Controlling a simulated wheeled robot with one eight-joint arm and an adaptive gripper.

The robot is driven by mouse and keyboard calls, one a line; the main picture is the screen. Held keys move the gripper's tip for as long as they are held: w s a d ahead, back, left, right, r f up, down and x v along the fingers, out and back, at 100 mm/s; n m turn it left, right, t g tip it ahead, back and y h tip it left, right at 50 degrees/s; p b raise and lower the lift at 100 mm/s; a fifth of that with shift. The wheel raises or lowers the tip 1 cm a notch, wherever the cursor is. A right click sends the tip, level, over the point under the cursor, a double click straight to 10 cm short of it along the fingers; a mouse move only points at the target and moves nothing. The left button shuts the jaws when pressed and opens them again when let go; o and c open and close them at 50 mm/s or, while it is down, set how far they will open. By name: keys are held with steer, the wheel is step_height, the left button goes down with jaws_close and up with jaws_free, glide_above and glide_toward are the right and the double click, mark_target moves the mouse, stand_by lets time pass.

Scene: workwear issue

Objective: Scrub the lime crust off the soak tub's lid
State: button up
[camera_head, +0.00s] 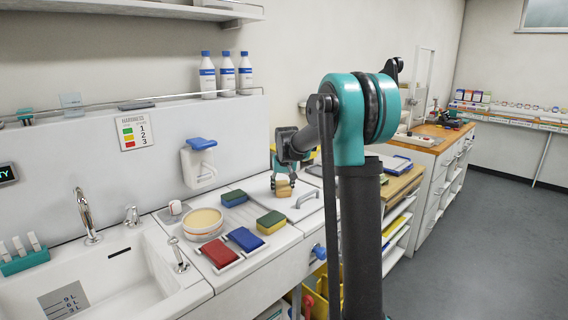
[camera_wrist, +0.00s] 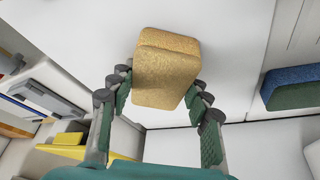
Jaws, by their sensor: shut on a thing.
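My gripper (camera_head: 285,178) is shut on a tan sponge block (camera_head: 284,189). The sponge (camera_wrist: 166,68) fills the middle of the wrist view, with a finger on each side. It is over the white lid (camera_head: 262,188) on the counter, beside the lid's grey bar handle (camera_head: 307,197). I cannot tell whether the sponge touches the lid. The lid (camera_wrist: 225,38) looks plain white around the sponge in the wrist view. I cannot make out any lime crust; the sponge and gripper hide part of the lid.
A yellow-and-green sponge (camera_head: 270,222) and a blue-and-green sponge (camera_head: 234,198) lie left of the lid. Near them are a round tan-topped container (camera_head: 203,222), a red pad (camera_head: 220,252) and a blue pad (camera_head: 245,239). A sink (camera_head: 110,275) is at the left.

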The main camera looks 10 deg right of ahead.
mark_target(281, 185)
steer(key=shift+s+a, duration=0.25)
steer(key=shift+a, duration=0.05)
step_height(281, 185, up, 2)
steer(key=shift+r, duration=3)
